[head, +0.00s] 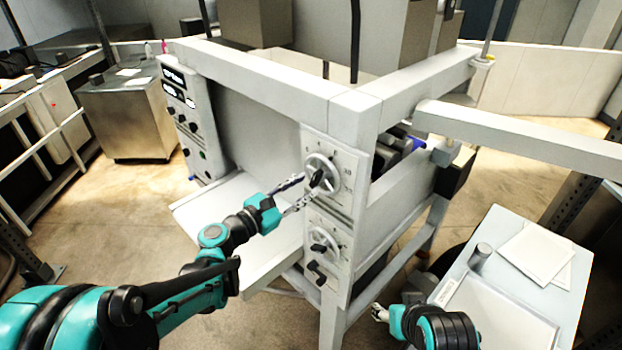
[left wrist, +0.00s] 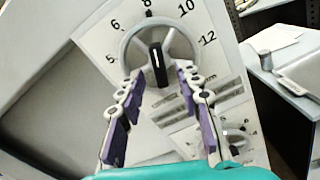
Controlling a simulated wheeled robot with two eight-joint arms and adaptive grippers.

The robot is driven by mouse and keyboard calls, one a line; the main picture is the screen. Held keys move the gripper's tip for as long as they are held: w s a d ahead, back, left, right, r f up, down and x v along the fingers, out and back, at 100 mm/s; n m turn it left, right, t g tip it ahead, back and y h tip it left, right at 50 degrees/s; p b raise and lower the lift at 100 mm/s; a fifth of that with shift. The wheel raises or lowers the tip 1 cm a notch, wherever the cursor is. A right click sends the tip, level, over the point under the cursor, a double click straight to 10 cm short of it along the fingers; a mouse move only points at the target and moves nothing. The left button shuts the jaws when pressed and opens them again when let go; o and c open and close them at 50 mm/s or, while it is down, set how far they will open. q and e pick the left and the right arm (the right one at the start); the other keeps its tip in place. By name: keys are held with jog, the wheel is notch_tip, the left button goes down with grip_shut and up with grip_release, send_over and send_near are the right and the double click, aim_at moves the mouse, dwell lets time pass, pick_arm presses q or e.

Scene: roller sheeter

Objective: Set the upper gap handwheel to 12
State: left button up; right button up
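The upper gap handwheel (head: 321,176) is a grey round wheel with a black central grip, on a white dial plate on the machine's front post. In the left wrist view the handwheel (left wrist: 127,50) shows closely, with printed numbers 5, 6, 8, 10 and 12 around it. Its black grip (left wrist: 158,64) carries a white line that points up, roughly at 8. My left gripper (head: 296,189) is in front of the wheel; its fingers (left wrist: 160,74) are spread on either side of the black grip. Contact is unclear. My right gripper (head: 379,312) is low, away from the dials, its fingers unclear.
A lower handwheel (head: 323,243) sits below on the same post. A flat white table (head: 258,262) extends left of the post. A side table (head: 565,296) with papers and a grey cylinder stands at right. A control panel (head: 184,117) is at the machine's left.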

aim_at(312, 181)
pick_arm(q)
jog(key=shift+x, duration=1.25)
jog(key=shift+w+d, duration=0.25)
jog(key=shift+w, duration=0.05)
grip_shut()
